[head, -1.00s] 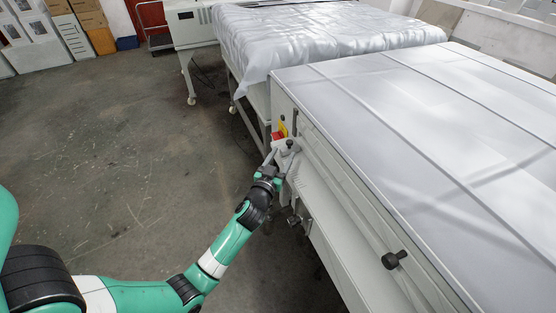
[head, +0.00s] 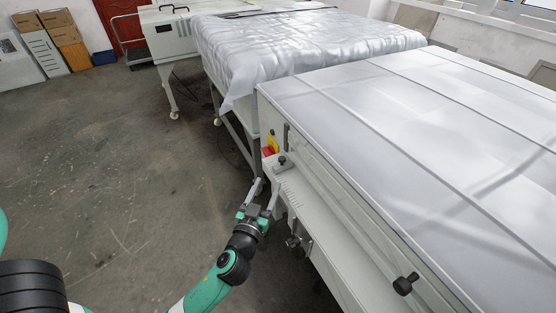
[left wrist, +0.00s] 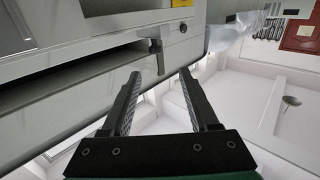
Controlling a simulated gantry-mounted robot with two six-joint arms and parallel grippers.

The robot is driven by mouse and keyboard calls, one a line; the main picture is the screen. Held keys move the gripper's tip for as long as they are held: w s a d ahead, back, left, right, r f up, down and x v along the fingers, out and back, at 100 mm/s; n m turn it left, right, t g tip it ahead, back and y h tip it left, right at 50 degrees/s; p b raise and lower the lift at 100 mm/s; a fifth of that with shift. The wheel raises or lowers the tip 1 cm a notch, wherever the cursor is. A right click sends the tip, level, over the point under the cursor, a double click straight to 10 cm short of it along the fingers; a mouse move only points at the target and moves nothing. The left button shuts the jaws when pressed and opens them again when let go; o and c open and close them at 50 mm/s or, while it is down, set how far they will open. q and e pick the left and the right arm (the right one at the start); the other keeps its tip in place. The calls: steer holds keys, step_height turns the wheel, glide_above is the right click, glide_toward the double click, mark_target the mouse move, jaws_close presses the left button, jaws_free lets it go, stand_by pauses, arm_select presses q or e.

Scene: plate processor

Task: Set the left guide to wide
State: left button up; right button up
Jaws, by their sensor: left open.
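The left guide (head: 283,166) is a small pale block with a black knob on the feed side of the plate processor (head: 420,130), beside a red and yellow switch. My left gripper (head: 267,186) is open and empty, just in front of and below the guide, apart from it. In the left wrist view, the open fingers (left wrist: 160,82) point toward the machine face. A dark knob with a grey bar (left wrist: 159,58) shows between and beyond the fingertips, apparently the guide. My right gripper is not in view.
A second black knob (head: 404,284) sits nearer along the same feed side. A lower bracket (head: 297,242) sticks out beneath the feed edge. A covered table (head: 300,45) stands behind the processor. The floor (head: 120,150) to the left is clear.

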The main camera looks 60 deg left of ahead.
mark_target(281, 161)
arm_select(q)
steer(key=x, duration=0.9)
steer(key=shift+w+d+f, duration=0.1)
steer(key=shift+w+f, duration=0.05)
steer(key=shift+w, duration=0.5)
steer(key=shift+w+a, duration=0.25)
steer(key=shift+a, duration=0.2)
steer(key=shift+d, duration=0.1)
jaws_close()
